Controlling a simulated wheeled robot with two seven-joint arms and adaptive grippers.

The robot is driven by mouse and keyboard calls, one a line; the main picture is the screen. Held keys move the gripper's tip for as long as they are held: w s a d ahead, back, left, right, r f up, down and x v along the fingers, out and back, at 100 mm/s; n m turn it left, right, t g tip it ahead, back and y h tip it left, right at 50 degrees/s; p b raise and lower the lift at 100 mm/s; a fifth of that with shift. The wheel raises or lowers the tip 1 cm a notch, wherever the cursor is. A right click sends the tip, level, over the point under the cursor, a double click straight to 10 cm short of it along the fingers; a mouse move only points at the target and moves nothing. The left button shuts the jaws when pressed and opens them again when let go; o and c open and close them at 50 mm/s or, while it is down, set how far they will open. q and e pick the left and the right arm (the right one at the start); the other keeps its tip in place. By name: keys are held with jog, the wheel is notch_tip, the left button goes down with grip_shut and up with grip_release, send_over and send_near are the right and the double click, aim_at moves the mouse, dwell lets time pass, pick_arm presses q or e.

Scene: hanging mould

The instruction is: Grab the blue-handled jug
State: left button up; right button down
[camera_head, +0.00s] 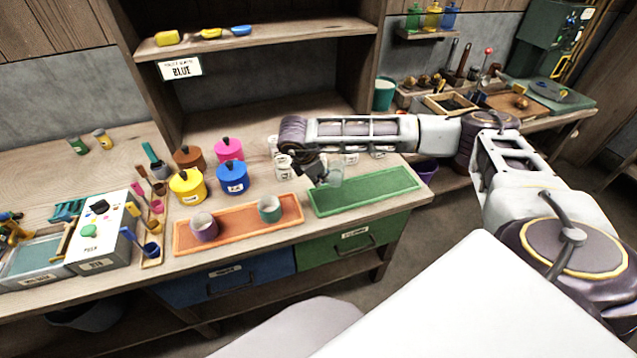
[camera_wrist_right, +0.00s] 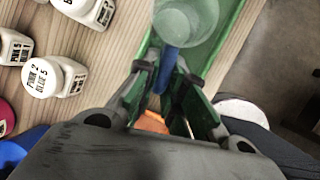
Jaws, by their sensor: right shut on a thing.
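The jug (camera_head: 335,177) is small, pale and see-through, and it is held at the near end of the green tray (camera_head: 365,194). In the right wrist view the jug (camera_wrist_right: 185,20) shows its round body at the top and a blue handle (camera_wrist_right: 167,66) pointing down. My right gripper (camera_head: 322,178) is shut on the blue handle; its dark fingers close around it in the right wrist view (camera_wrist_right: 166,88). I cannot tell whether the jug touches the tray. My left gripper is not in view.
An orange tray (camera_head: 238,230) holds a purple cup (camera_head: 204,227) and a teal cup (camera_head: 270,209). Lidded pots, including a blue one (camera_head: 232,178), stand behind it. Several white labelled jars (camera_wrist_right: 44,76) stand beside the gripper. A shelf (camera_head: 255,45) is above the bench.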

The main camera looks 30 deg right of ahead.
notch_tip(320, 180, up, 2)
jog(key=shift+r, duration=1.25)
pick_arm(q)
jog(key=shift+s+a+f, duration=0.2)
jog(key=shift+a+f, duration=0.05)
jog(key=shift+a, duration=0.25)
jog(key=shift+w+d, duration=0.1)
